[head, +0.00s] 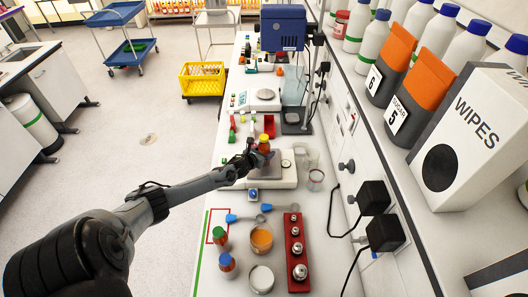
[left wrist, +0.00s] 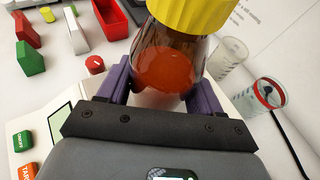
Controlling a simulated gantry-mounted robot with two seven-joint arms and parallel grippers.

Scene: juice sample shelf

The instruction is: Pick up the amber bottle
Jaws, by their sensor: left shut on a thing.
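The amber bottle (head: 265,149) has a yellow cap and orange-red liquid inside. My left gripper (head: 254,154) is shut on it, over the white balance (head: 286,182). In the left wrist view the bottle (left wrist: 168,68) fills the space between the purple fingers of my left gripper (left wrist: 160,90), one on each side of its body. Its cap is towards the top of that view, and its lower part is hidden behind the gripper. I cannot tell whether its base touches the balance. My right gripper is not in view.
A green-capped bottle (head: 219,237), a blue-capped bottle (head: 227,263), an orange-filled beaker (head: 261,239) and a red weight block (head: 291,223) stand in front. Glass beakers (head: 316,178) stand right of the balance. A red tray (head: 269,125) and a stand (head: 297,128) are behind.

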